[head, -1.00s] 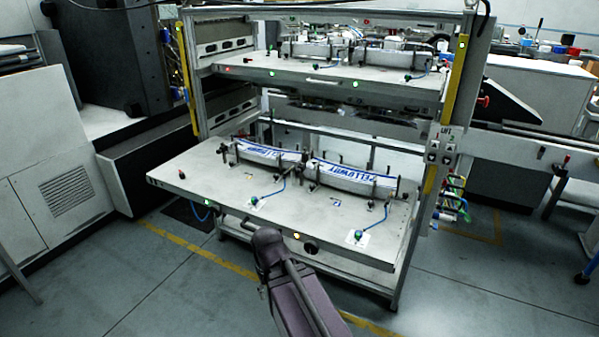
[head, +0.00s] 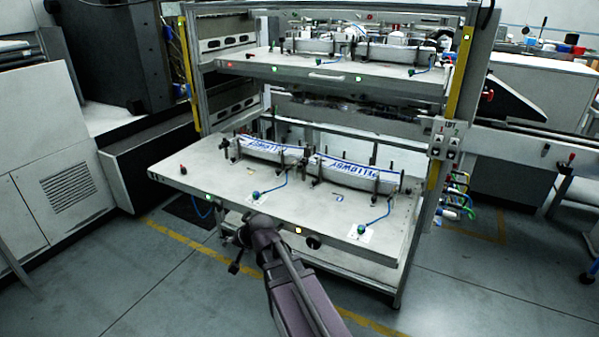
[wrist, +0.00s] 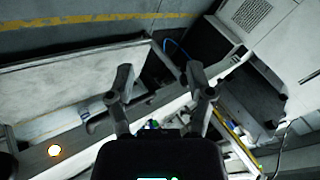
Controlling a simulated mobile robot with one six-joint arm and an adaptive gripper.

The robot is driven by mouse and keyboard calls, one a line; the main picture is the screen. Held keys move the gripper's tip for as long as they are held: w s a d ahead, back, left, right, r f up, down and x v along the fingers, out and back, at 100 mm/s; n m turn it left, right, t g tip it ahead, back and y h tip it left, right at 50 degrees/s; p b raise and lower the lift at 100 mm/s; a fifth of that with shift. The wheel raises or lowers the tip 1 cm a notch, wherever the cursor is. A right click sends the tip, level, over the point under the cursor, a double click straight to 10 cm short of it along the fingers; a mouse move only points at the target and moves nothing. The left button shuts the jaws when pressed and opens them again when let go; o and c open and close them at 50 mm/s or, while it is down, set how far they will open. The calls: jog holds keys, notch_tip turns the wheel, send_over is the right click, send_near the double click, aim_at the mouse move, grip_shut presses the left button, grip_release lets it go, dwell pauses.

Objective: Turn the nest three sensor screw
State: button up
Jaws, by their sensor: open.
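On the lower shelf (head: 215,175) two green sensor screws with blue cables stand on white cards, one left of the middle (head: 256,196) and one near the front right (head: 361,230). Another green screw (head: 411,72) shows on the upper shelf. The nest numbers are too small to read, so I cannot tell which is nest three. My gripper (head: 236,254) is near the shelf's front edge in the head view, apart from the screws and partly hidden by my arm. In the wrist view my gripper (wrist: 160,74) has its fingers apart with nothing held.
Two curved stacks of blue-lettered labels (head: 345,172) sit in the lower nests among upright dark posts. A lit amber button (head: 298,231) and a black knob (head: 313,242) are on the front edge. A yellow-marked frame post (head: 432,180) bounds the right side.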

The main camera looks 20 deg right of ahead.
jog(key=w+d+r+m+t+h+b, duration=0.25)
jog(key=w+r+m+t, duration=0.25)
jog(key=w+m, duration=0.35)
jog(key=w+d+r+m+t+h+b, duration=0.1)
jog(key=w+d+r+m+t, duration=0.4)
jog(key=w+m, duration=0.35)
jog(key=m+g+h+b, duration=0.4)
jog(key=m+h, duration=1)
jog(key=m, duration=0.8)
send_near(300, 167)
jog(key=a, duration=0.1)
jog(key=a+r, duration=0.1)
jog(key=a, duration=0.1)
jog(key=s+a, duration=0.1)
jog(key=a, duration=0.1)
jog(key=shift+r, duration=0.3)
jog(key=shift+s+d+f+m+g+h, duration=0.2)
jog(key=shift+d+m+g, duration=0.1)
jog(key=shift+m+g, duration=0.2)
jog(key=shift+s+d+f+m+g+h, duration=0.15)
jog(key=shift+d+f+m+g, duration=0.1)
jog(key=shift+m+g, duration=0.25)
jog(key=shift+w, duration=0.1)
jog(key=x, duration=1.3)
jog(key=shift+w+d, duration=0.25)
jog(key=shift+c, duration=0.2)
